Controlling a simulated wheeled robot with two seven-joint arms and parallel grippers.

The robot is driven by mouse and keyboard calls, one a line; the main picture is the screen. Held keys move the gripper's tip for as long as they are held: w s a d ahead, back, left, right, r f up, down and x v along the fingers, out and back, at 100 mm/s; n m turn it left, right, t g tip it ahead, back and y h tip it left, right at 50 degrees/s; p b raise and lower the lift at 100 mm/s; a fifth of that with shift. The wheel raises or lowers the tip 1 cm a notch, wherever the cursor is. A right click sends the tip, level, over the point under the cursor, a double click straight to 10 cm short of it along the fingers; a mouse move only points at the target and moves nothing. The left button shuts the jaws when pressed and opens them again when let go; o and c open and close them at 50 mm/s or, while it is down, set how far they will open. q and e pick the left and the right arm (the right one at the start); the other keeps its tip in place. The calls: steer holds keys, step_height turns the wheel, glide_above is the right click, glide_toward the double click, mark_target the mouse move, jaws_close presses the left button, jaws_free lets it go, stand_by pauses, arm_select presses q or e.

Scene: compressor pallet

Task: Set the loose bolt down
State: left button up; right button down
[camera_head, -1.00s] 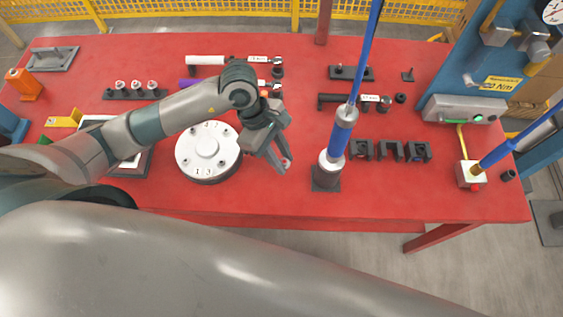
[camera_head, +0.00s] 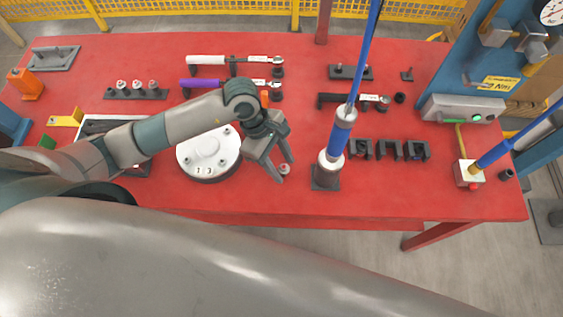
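The loose bolt (camera_head: 284,169), small with a pale and reddish top, is at the red table (camera_head: 240,203) surface to the right of the round white cover (camera_head: 210,170). My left gripper (camera_head: 285,169) is over this spot, with its two grey fingers spread apart on either side of the bolt. A gap shows between the bolt and the fingers. The bolt's lower part is too small to make out. The cover has several bolts on it and printed numbers; my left arm hides its upper part. My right gripper is not in view.
A blue tool (camera_head: 339,140) stands on a dark base right of the gripper. Black U-shaped blocks (camera_head: 390,151) lie further right. Wrenches (camera_head: 215,60) and a socket rack (camera_head: 135,94) lie behind. The table front between cover and blue tool is clear.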

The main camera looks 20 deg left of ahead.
arm_select(q)
steer(key=shift+r, duration=0.2)
steer(key=shift+w+a+r, duration=0.1)
steer(key=shift+a+r, duration=0.05)
steer(key=shift+r, duration=0.15)
steer(key=b+v, duration=0.3)
steer(key=v, duration=0.8)
